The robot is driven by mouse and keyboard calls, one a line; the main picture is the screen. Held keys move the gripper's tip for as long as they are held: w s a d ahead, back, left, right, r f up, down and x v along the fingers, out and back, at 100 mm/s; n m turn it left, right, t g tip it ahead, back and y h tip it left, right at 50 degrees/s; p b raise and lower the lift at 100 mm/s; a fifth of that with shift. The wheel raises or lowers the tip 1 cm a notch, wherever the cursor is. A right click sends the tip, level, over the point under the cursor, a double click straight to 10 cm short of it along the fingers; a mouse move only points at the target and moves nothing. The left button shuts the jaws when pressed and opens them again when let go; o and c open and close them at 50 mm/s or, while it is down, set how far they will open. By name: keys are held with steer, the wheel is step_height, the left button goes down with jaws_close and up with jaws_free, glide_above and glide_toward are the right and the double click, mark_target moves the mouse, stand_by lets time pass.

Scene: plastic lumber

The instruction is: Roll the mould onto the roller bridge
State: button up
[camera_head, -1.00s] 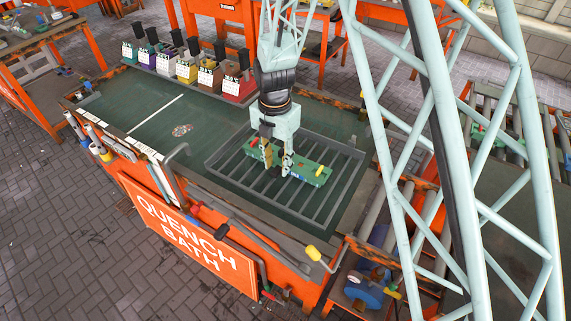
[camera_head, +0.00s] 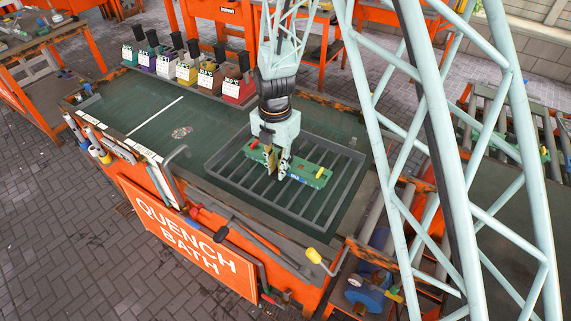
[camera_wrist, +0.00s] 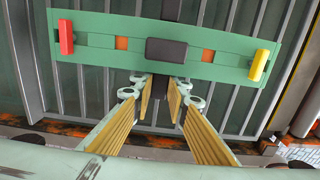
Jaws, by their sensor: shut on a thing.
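The mould (camera_head: 308,171) is a long green bar with a yellow tab and a red tab near its ends. It lies on the grey barred rack (camera_head: 338,202) at the right end of the quench bath. In the wrist view the mould (camera_wrist: 100,50) spans the upper picture, with a dark block at its middle. My gripper (camera_head: 277,176) is at the mould's near side. In the wrist view my gripper (camera_wrist: 172,92) has its ribbed yellow fingers closed on a dark piece at the mould's middle. Grey rollers (camera_head: 376,214) stand right of the bath, partly hidden; I cannot tell whether they are the roller bridge.
Several labelled coloured boxes (camera_head: 187,68) line the bath's far edge. A pale lattice frame (camera_head: 470,150) blocks much of the right side. The bath's left half is mostly clear.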

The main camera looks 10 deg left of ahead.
mark_target(310, 190)
steer(key=shift+d, duration=0.1)
jaws_close()
steer(key=shift+s+d+b, duration=0.25)
steer(key=shift+d, duration=0.7)
steer(key=shift+s+d+b, duration=0.2)
steer(key=shift+s+d, duration=0.05)
steer(key=shift+d, duration=0.65)
steer(key=shift+s+d+b, duration=0.25)
steer(key=shift+d, duration=0.7)
steer(key=shift+d, duration=0.2)
steer(key=shift+s+d, duration=0.15)
steer(key=shift+d, duration=0.15)
steer(key=shift+s+d+b, duration=0.25)
steer(key=shift+s+d, duration=0.05)
steer(key=shift+d, duration=0.5)
steer(key=shift+s+d+b, duration=0.2)
steer(key=shift+s+d, duration=0.05)
steer(key=shift+d, duration=0.5)
steer(key=shift+s+d+b, duration=0.25)
steer(key=shift+s+d, duration=0.05)
steer(key=shift+d, duration=0.5)
steer(key=shift+d, duration=0.2)
